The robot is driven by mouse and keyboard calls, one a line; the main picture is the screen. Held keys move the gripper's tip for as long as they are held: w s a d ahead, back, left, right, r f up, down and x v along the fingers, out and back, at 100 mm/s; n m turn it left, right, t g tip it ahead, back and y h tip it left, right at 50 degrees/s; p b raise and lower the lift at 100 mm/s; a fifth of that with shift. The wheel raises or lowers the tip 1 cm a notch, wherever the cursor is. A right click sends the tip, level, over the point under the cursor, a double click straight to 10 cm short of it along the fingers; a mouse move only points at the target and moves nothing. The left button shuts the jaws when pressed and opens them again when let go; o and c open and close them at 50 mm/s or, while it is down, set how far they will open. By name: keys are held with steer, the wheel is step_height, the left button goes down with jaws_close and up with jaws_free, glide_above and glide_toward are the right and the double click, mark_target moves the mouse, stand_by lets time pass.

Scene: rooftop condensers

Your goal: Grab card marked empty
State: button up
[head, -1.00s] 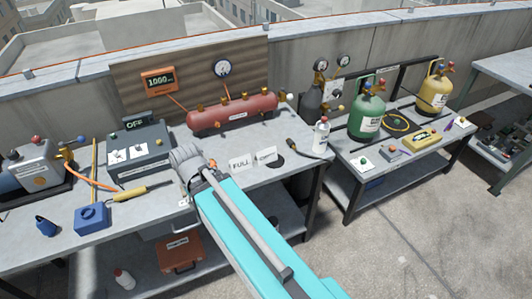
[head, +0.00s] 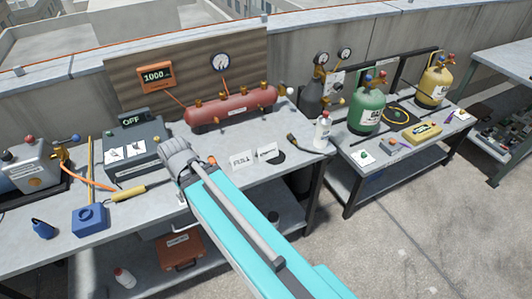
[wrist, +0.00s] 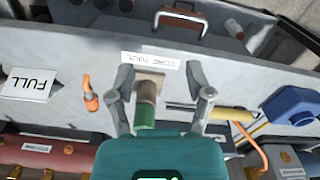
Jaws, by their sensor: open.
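Two small white cards stand on the grey bench. One reads FULL (head: 241,160) and also shows at the left in the wrist view (wrist: 29,84). The other card (head: 266,151) stands just right of it; its print is too small to read here, and it is outside the wrist view. My gripper (wrist: 165,92) is open above the bench, left of both cards in the head view. A tan and green piece (wrist: 147,103) shows between its fingers, beside a label reading CORE TOOL (wrist: 150,60); I cannot tell whether they touch it. My arm hides the fingers in the head view.
A red cylinder (head: 232,108) lies behind the cards. A white bottle (head: 322,131) and black-handled tool are to their right. A grey box marked OFF (head: 135,150) and a blue block (head: 90,219) are left. An orange-tipped item (wrist: 90,95) is near my left finger.

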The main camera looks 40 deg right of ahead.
mark_target(267, 151)
steer(key=w+d+n+h+b, duration=0.1)
steer(key=d, duration=0.1)
steer(key=w+d+f+n+h+b, duration=0.1)
steer(key=d, duration=0.1)
steer(key=w+d+f+n+g+b, duration=0.1)
steer(key=w+d, duration=0.1)
steer(key=shift+d+f+h, duration=0.2)
steer(key=shift+d+h, duration=0.05)
steer(key=shift+h, duration=0.15)
steer(key=w+d+n+h+b, duration=0.1)
steer(key=d, duration=0.1)
steer(key=w+d+n+g+h+b, duration=0.1)
steer(key=d, duration=0.2)
steer(key=w+d+n+g+h+b, duration=0.1)
steer(key=w+d, duration=0.1)
steer(key=shift+w+d+f, duration=0.1)
steer(key=shift+d+f, duration=0.2)
steer(key=shift+f, duration=0.05)
steer(key=w+d+r+n+g+h+b, duration=0.3)
steer(key=w+d+n+g+h+b, duration=0.1)
steer(key=d, duration=0.6)
steer(key=shift+w+d+r+n+g+h+b, duration=0.2)
steer(key=shift+w+n+g+h+b, duration=0.1)
steer(key=shift+w+n+h+b, duration=0.4)
steer(key=shift+f, duration=0.1)
